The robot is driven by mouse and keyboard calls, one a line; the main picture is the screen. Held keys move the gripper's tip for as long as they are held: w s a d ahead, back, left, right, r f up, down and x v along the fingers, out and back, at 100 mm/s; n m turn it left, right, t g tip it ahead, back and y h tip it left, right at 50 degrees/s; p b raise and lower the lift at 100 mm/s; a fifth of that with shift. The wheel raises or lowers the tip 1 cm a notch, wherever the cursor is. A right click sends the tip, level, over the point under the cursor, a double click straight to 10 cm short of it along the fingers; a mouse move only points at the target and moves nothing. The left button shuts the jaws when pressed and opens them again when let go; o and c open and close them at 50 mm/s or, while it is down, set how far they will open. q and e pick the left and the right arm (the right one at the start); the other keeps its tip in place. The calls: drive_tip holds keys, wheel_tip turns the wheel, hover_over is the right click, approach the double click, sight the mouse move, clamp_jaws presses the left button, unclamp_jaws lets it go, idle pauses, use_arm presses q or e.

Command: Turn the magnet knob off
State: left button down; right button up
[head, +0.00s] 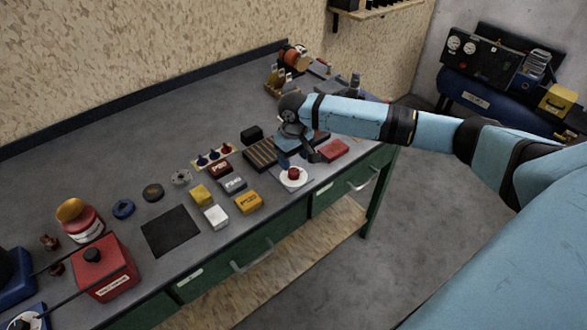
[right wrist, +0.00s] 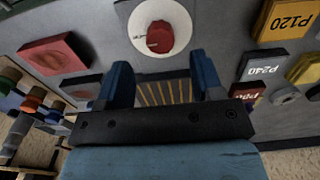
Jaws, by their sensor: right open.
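The red knob (head: 293,174) sits on a white round dial on a grey plate near the front edge of the workbench. It also shows in the right wrist view (right wrist: 159,36), at the top middle, with small dark marks on the dial that I cannot read. My right gripper (head: 296,157) is just behind the knob in the head view. In the right wrist view its two blue fingers (right wrist: 163,76) are spread apart with nothing between them. The knob is beyond the fingertips and apart from them. My left gripper is not in view.
A red block (head: 334,150) lies right of the gripper, and a dark striped block (head: 261,154) lies to its left. A yellow P120 block (right wrist: 284,20) and other sanding blocks are near the knob. A red box (head: 104,268) stands at the left. The bench's front edge is close.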

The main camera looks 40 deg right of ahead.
sight(294, 171)
wheel_tip(294, 171, down, 5)
drive_tip(key=shift+f, duration=0.1)
idle(0.3)
drive_tip(key=c, duration=0.9)
